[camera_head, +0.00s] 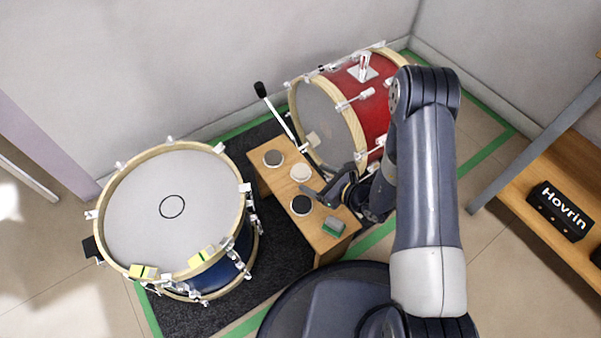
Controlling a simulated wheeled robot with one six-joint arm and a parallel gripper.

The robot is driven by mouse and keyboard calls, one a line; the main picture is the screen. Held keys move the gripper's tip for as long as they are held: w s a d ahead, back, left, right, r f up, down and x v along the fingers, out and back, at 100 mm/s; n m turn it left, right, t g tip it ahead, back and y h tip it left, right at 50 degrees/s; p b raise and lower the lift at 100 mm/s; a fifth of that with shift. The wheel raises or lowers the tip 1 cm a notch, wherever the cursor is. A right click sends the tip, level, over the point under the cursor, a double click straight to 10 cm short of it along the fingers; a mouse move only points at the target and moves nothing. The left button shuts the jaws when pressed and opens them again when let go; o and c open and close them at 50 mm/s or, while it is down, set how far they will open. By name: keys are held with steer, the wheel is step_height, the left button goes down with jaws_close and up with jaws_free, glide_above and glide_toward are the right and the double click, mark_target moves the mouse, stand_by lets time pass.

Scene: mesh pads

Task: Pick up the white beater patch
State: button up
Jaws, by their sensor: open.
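The white beater patch (300,172) looks like a small round white pad. It lies flat on a narrow wooden bench (267,180), between two dark round pads. My gripper (317,196) is open above the bench, just below and right of the white patch in the picture. Its fingers point left, and nothing shows between them. I cannot tell its exact height above the bench.
A dark pad (273,158) and a black pad (301,205) flank the patch. A red bass drum (368,103), a beater rod (278,115) and a blue drum (207,279) stand close by.

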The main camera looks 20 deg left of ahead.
mark_target(302, 171)
steer(key=x, duration=0.1)
steer(key=b+x, duration=0.1)
steer(key=x, duration=0.1)
steer(key=b+x, duration=0.1)
steer(key=x, duration=0.1)
steer(key=shift+w+d+f, duration=0.25)
steer(key=shift+w, duration=0.05)
steer(key=shift+w+a, duration=0.1)
steer(key=shift+a, duration=0.15)
steer(key=shift+c, duration=0.3)
steer(key=c, duration=1)
